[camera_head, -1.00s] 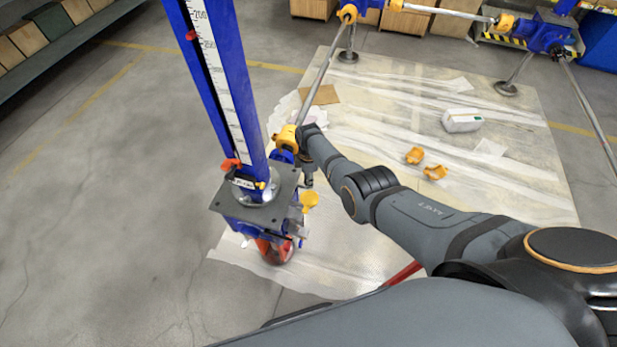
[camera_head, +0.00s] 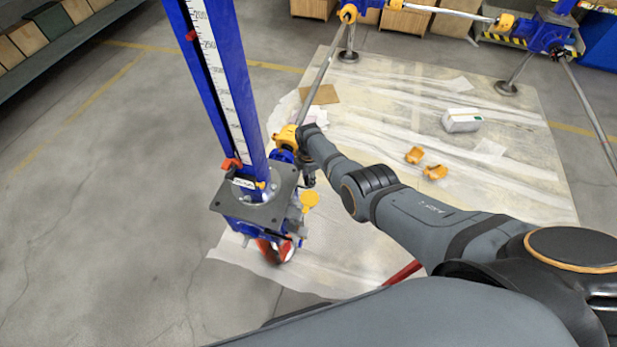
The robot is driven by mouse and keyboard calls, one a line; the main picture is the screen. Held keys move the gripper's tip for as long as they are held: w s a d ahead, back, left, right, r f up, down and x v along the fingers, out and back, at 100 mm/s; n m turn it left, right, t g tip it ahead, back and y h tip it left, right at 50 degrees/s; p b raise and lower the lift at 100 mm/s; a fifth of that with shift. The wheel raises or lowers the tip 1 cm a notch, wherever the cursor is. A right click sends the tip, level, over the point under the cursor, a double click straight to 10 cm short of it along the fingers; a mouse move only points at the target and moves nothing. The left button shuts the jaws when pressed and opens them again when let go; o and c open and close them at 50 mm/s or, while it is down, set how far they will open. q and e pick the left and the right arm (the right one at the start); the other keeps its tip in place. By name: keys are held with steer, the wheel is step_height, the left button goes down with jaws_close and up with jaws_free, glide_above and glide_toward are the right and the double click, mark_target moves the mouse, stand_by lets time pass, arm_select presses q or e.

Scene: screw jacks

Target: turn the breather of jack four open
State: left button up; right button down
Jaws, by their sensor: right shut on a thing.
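The nearest screw jack has a blue post (camera_head: 222,80) with a white scale. The post stands on a dark square plate (camera_head: 262,212) over a blue gear housing, left of centre. My right arm comes in from the right. My right gripper (camera_head: 308,179) is small and dark at the jack's right side, just below the orange joint cover, and is shut. The breather between its fingers is hidden or too small to make out. A yellow round tag (camera_head: 310,199) shows just below the gripper. My left gripper is out of view.
A red part (camera_head: 275,250) sits under the jack's plate. A shaft (camera_head: 322,75) runs from the jack to the back. The floor at left is clear.

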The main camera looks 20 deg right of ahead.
steer(key=c, duration=1)
jaws_free()
steer(key=shift+r, duration=0.1)
step_height(320, 180, up, 12)
steer(key=shift+f, duration=0.1)
